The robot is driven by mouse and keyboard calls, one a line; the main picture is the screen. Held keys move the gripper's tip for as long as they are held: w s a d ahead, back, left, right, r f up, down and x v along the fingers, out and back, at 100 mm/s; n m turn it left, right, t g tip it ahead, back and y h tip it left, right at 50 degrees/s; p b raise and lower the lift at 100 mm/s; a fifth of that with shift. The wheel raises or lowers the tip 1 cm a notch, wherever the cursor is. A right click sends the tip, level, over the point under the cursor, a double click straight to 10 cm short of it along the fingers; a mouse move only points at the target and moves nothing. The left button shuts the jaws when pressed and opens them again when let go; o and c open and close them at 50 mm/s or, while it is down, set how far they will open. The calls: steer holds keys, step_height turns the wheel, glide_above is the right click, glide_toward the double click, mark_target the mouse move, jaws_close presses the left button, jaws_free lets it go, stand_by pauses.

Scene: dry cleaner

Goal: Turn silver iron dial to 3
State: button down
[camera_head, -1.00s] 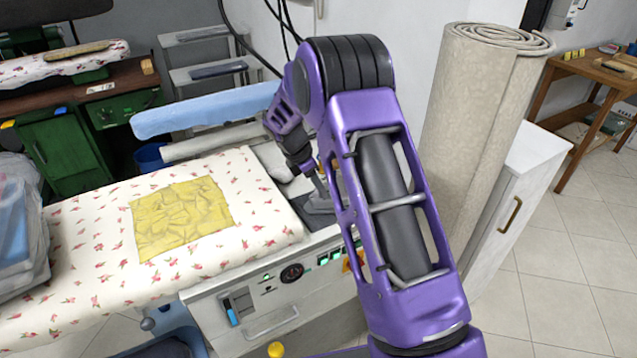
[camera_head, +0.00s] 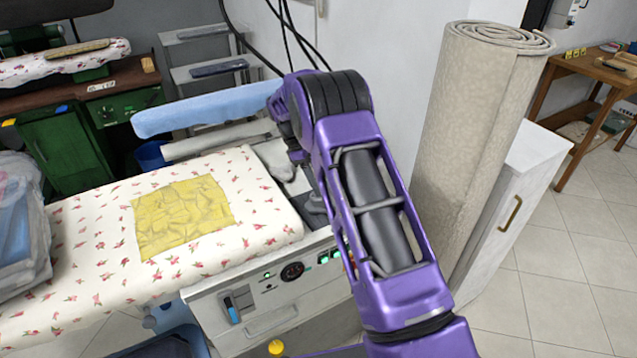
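A small grey part of what looks like the silver iron (camera_head: 313,204) shows at the right end of the ironing board, just left of my forearm. The rest of it is hidden behind my arm, and I cannot make out its dial or any numbers. My arm reaches over the right end of the board and bends down behind its own forearm. Only a dark bit of my gripper (camera_head: 302,161) or wrist shows, low above the iron area. The fingertips are hidden, so I cannot tell whether they are open, shut or touching the iron.
The ironing board (camera_head: 85,225) has a floral cover with a yellow cloth (camera_head: 180,216) on it. A control panel (camera_head: 275,300) is below its front edge. A rolled carpet (camera_head: 480,130) and white cabinet (camera_head: 515,200) stand right of my arm. Wrapped bundles (camera_head: 20,220) lie far left.

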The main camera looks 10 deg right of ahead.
stand_by(0.4)
steer(key=c, duration=0.5)
jaws_free()
steer(key=shift+v, duration=8.65)
steer(key=shift+w+d, duration=0.1)
